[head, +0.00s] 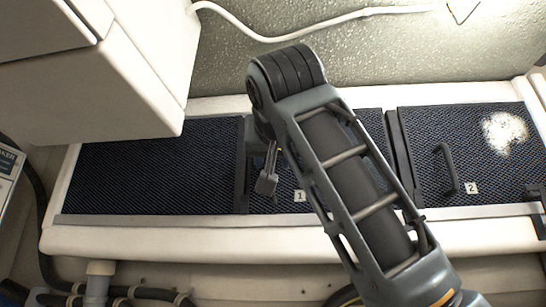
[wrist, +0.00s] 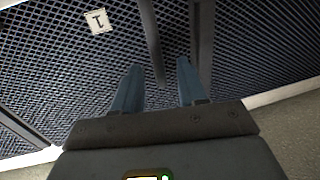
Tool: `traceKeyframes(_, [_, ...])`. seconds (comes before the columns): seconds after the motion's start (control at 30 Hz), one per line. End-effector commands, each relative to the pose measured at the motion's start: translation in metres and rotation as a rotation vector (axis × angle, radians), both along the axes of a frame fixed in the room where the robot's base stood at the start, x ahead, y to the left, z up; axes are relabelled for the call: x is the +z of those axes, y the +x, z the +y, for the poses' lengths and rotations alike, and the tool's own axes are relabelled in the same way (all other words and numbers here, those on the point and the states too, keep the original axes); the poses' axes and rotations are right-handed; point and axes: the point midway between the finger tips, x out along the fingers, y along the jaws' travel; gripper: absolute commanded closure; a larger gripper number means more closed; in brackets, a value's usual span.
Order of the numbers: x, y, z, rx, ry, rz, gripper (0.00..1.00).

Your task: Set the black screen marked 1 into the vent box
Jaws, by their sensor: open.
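The black screen marked 1 (head: 284,203) lies in the middle section of the long white-rimmed vent box (head: 140,240), its right part covered by my arm. Its mesh and white label show in the wrist view (wrist: 60,60). I cannot tell how deep it sits. My gripper (head: 266,186) is low over the screen's left part, left of the label. In the wrist view my gripper (wrist: 158,80) is open, and a dark bar (wrist: 151,40), which looks like the screen's handle, runs down between the fingers. I cannot tell whether they touch it.
A second black screen marked 2 (head: 465,160), with a handle and a whitish patch, lies on the right. Plain dark mesh (head: 150,165) fills the left section. A white cabinet (head: 100,90) overhangs the upper left. A white cable (head: 300,33) crosses the back wall. Hoses run below the front edge.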

Motion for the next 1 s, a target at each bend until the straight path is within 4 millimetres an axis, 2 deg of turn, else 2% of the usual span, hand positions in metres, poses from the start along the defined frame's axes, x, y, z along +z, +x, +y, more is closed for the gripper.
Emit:
traceKeyframes(0.17, [-0.002,-0.007,0.000,0.001,0.001,0.001,0.58])
traceKeyframes(0.6, [-0.001,-0.070,-0.010,0.001,0.000,-0.003,0.58])
traceKeyframes(0.77, [0.000,-0.077,-0.011,0.000,0.000,-0.001,0.58])
traceKeyframes(1.0, [0.000,-0.077,-0.011,0.000,0.000,-0.001,0.58])
